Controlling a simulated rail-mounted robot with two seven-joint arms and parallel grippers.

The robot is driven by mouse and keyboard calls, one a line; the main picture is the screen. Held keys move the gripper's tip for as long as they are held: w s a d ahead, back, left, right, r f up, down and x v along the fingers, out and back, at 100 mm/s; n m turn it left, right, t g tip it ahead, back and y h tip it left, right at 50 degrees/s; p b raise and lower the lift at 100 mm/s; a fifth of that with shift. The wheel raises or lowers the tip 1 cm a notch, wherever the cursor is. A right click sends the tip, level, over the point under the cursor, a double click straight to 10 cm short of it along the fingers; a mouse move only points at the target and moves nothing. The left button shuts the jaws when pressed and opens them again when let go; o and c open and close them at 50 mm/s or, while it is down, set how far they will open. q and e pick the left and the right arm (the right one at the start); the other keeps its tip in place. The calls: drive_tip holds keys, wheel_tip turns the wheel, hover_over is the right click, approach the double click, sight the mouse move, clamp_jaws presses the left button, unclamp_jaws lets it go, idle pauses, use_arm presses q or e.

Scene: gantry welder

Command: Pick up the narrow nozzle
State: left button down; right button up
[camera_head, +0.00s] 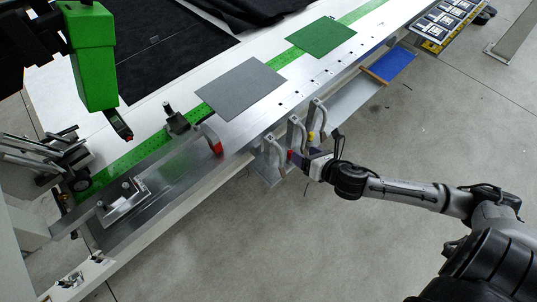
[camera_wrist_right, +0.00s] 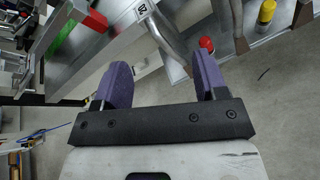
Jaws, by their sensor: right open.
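In the right wrist view the red tip (camera_wrist_right: 206,43) lies just beyond the right finger, and the yellow tip (camera_wrist_right: 266,12) is further to the upper right. I cannot tell which of them is the narrow nozzle. My right gripper (camera_head: 303,157) is beside the rack. Its purple fingers (camera_wrist_right: 162,76) are apart, with nothing held between them. My left gripper is not in view.
The long metal table (camera_head: 180,170) carries a grey plate (camera_head: 240,88) and a green plate (camera_head: 320,36). A green welder head (camera_head: 92,60) hangs at the left. A blue tray (camera_head: 388,65) is behind the rack. The floor in front is clear.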

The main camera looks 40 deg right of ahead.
sight(274, 141)
drive_tip(key=w+f+n, duration=0.1)
drive_tip(key=w, duration=0.3)
drive_tip(key=w+a+f+n, duration=0.1)
drive_tip(key=w+f+n, duration=0.1)
drive_tip(key=w, duration=0.2)
drive_tip(key=w+a+f+n+y+b, duration=0.1)
drive_tip(key=w+f+n, duration=0.1)
drive_tip(key=w, duration=0.2)
drive_tip(key=shift+w+a, duration=0.1)
drive_tip(key=shift+w, duration=0.25)
idle(0.4)
drive_tip(key=shift+r, duration=0.1)
drive_tip(key=c, duration=1.1)
